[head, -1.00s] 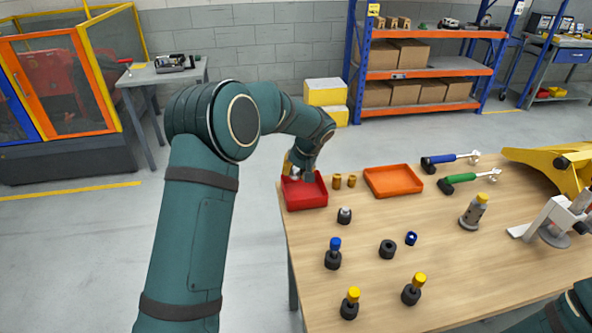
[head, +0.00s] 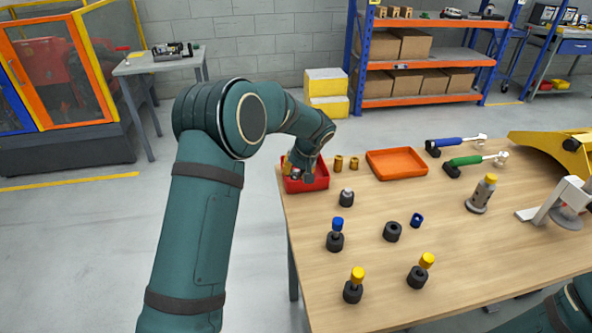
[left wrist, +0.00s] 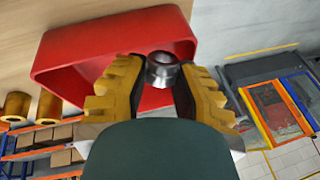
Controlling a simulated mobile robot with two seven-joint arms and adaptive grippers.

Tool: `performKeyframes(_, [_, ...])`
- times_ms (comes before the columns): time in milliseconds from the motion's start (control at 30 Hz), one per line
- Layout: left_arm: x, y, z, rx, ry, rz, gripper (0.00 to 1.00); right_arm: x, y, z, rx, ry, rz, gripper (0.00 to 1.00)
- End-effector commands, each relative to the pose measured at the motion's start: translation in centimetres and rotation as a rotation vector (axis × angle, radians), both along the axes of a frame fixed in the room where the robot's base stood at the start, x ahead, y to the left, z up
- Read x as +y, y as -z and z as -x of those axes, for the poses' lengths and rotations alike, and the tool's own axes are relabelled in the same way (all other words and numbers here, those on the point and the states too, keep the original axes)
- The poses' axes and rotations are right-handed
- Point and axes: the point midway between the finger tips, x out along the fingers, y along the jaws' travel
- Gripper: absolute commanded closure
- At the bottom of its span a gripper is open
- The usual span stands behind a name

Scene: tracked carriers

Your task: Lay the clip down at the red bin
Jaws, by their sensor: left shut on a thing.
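The red bin (head: 318,184) is a shallow open box at the table's left far corner. It also shows in the left wrist view (left wrist: 75,55), just beyond my fingers. My left gripper (head: 295,174) is at the bin, with its fingertips low over it in the head view. In the left wrist view its yellow fingers (left wrist: 160,85) are closed around the clip, a silvery ring-like piece (left wrist: 162,70). The clip appears in front of the bin's inside; whether it touches the floor of the bin I cannot tell. My right gripper is out of view.
Two brass cylinders (head: 346,163) stand just right of the bin, beside an orange tray (head: 396,163). A small dark-and-silver part (head: 346,197) stands nearer the front. Several capped pegs and rings occupy the table's middle and front. The wooden table (head: 300,260) has clear room between them.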

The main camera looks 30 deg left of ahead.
Motion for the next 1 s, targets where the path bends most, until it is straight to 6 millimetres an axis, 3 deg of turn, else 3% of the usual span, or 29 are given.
performKeyframes(133, [0.0, 0.0, 0.0, 0.0, 0.0, 0.0, 1.0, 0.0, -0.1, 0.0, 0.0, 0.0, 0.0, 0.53])
performKeyframes(167, [0.0, 0.0, 0.0, 0.0, 0.0, 0.0, 0.67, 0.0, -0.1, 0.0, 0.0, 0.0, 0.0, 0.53])
performKeyframes(233, [0.0, 0.0, 0.0, 0.0, 0.0, 0.0, 0.44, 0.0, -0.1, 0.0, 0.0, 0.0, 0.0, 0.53])
performKeyframes(667, [-0.4, -0.8, 0.1, -0.002, 0.002, 0.0, 0.44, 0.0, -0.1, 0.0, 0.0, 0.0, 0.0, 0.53])
performKeyframes(1000, [-2.7, -6.7, 1.0, -0.004, 0.002, 0.001, 0.44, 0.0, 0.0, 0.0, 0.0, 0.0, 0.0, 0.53])
